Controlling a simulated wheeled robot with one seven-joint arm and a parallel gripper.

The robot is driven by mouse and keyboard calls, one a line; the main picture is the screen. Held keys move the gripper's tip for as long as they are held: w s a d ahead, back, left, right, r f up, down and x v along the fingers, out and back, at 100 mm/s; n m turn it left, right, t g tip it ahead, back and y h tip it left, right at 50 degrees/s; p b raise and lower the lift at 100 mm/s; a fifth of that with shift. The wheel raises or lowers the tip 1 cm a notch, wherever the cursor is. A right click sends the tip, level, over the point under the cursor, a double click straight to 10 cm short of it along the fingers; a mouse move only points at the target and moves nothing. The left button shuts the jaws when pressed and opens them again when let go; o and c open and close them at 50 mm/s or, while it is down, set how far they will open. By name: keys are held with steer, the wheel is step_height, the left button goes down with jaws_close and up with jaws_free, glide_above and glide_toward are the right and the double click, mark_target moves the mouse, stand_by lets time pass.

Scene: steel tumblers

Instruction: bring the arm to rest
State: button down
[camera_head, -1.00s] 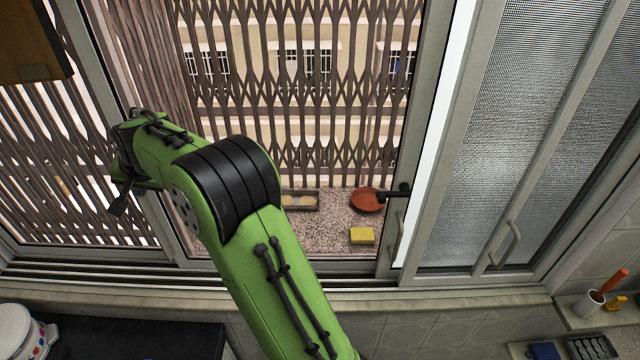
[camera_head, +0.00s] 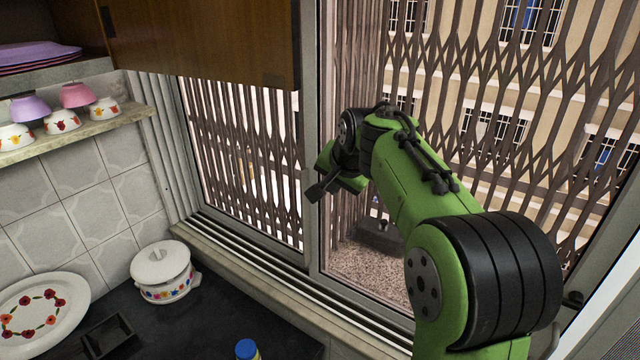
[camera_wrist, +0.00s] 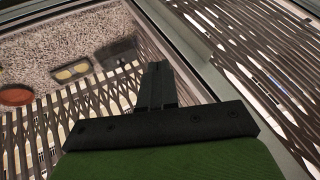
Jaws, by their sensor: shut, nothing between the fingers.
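My gripper (camera_head: 325,184) is at the end of my green arm, in front of the window frame in the head view. In the wrist view, my gripper (camera_wrist: 160,72) shows its black fingers together with nothing between them. The arm is bent and raised, and the gripper appears clear of the counter. No steel tumblers show in these frames.
A sliding window with a folding metal grille (camera_head: 242,150) lies behind my arm. A wooden cabinet (camera_head: 205,40) hangs above left. The dark counter (camera_head: 205,318) holds a lidded white pot (camera_head: 163,270), a floral plate (camera_head: 38,312) and a blue-capped bottle (camera_head: 247,349). Bowls stand on a shelf (camera_head: 130,117).

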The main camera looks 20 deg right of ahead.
steer(key=s+a+f+n+b, duration=0.1)
steer(key=s+a+f+n, duration=0.1)
steer(key=s, duration=0.8)
steer(key=s+a+f+n+g, duration=0.1)
steer(key=s+f+n, duration=0.3)
steer(key=s, duration=0.7)
steer(key=s+a+f+n+b, duration=0.1)
steer(key=s+a+f+n, duration=0.2)
steer(key=s, duration=0.8)
steer(key=shift+s+a+f+g+b, duration=0.2)
steer(key=shift+f+g+b, duration=0.15)
steer(key=shift+f, duration=0.6)
